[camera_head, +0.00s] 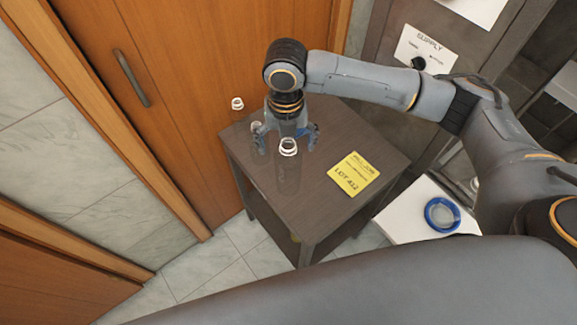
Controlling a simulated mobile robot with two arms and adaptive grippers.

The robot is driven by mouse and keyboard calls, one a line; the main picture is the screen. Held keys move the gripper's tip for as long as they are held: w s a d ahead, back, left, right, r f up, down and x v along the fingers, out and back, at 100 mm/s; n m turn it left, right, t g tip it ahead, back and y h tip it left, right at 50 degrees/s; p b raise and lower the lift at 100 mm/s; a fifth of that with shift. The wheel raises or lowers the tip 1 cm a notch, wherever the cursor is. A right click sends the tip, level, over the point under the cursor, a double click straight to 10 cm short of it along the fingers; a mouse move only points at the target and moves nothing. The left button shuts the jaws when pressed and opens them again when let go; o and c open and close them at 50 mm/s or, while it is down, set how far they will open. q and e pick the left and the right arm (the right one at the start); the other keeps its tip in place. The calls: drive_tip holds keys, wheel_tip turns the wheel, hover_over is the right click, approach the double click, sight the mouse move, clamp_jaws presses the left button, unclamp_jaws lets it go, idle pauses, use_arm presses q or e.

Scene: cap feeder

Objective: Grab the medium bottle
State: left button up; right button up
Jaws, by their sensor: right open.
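Clear, see-through bottles with white rings at their necks stand at the dark side table (320,215). One bottle neck (288,147) shows just in front of my right gripper (287,135), between its spread fingers in the picture. Another bottle neck (237,103) shows at the far left corner, and a third pale rim is partly hidden by the left finger. The bodies are faint, so I cannot tell which bottle is the medium one. My right gripper points down, open, with no bottle visibly clamped. My left gripper is out of view.
A yellow lot note (353,174) lies on the table's right half. A blue ring (441,214) lies on a white surface (402,209) to the right. A wooden door (190,90) stands close behind the table. The table's front part is clear.

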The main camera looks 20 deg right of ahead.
wheel_tip(320, 180, down, 2)
drive_tip(key=shift+d+f+p, duration=0.15)
drive_tip(key=shift+p, duration=0.3)
drive_tip(key=f, duration=0.3)
drive_tip(key=shift+w+d+f+p, duration=0.1)
drive_tip(key=shift+w+d+p, duration=0.1)
drive_tip(key=shift+p, duration=0.15)
drive_tip(key=shift+f, duration=0.15)
drive_tip(key=shift+a, duration=0.1)
drive_tip(key=c, duration=1)
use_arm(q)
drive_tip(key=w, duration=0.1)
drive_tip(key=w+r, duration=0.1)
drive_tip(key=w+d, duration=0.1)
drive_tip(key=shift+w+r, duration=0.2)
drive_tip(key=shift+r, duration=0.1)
use_arm(e)
drive_tip(key=shift+c, duration=0.2)
